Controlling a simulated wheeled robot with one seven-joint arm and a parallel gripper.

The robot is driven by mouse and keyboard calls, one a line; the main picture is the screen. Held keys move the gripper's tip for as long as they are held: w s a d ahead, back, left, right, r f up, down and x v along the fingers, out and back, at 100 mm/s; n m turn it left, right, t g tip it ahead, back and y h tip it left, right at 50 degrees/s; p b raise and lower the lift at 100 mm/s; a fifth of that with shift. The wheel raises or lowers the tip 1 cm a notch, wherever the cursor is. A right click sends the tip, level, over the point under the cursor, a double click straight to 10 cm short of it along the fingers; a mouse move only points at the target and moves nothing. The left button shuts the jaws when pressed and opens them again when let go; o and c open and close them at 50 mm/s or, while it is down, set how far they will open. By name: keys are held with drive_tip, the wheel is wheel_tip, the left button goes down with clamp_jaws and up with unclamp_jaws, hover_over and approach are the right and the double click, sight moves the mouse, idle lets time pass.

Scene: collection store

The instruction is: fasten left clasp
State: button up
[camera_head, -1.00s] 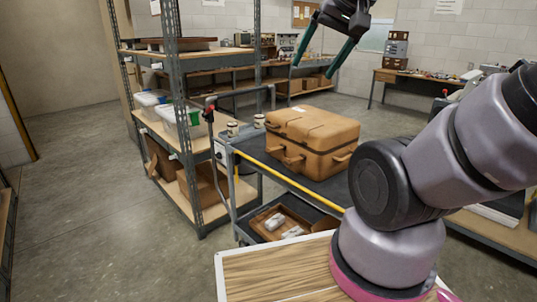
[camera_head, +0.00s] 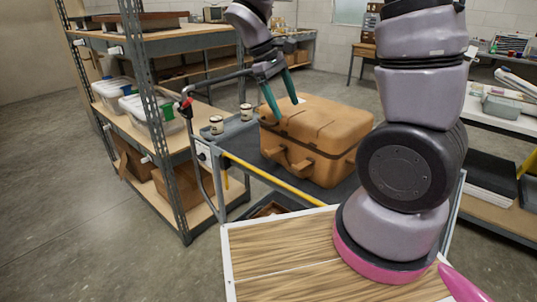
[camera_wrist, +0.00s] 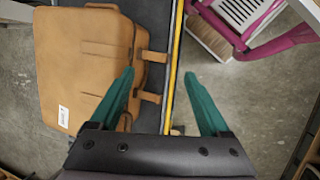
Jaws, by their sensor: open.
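The tan case (camera_head: 320,125) lies closed on the dark top of a cart (camera_head: 240,135). Two tan tabs stick out from its front side in the wrist view, an upper one (camera_wrist: 154,56) and a lower one (camera_wrist: 150,97). They look like clasps or handle ends, and I cannot tell whether either is fastened. My gripper (camera_head: 284,109) is open and empty, at the left part of the case in the head view. In the wrist view its green fingers (camera_wrist: 160,77) point toward the case's front edge, one over the edge, the other past the yellow strip.
Two small cans (camera_head: 216,125) stand on the cart's left end, near its handle (camera_head: 185,107). A metal shelf (camera_head: 150,110) with plastic tubs stands at left. Open floor lies at lower left.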

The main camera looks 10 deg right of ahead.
drive_tip(key=w+a+f+n+t+h, duration=0.1)
drive_tip(key=w+a+f+n+h, duration=0.2)
drive_tip(key=f, duration=0.4)
drive_tip(key=w+a+f+n+t+h, duration=0.1)
drive_tip(key=a+f+n+h, duration=0.1)
drive_tip(key=f+n+h, duration=0.35)
drive_tip(key=n+t+h, duration=0.3)
drive_tip(key=n+t, duration=0.5)
drive_tip(key=n, duration=0.1)
approach(267, 154)
drive_tip(key=shift+t+y, duration=0.25)
drive_tip(key=shift+t, duration=0.15)
drive_tip(key=x, duration=1.1)
drive_tip(key=shift+s+f, duration=0.15)
drive_tip(key=shift+s, duration=0.05)
clamp_jaws()
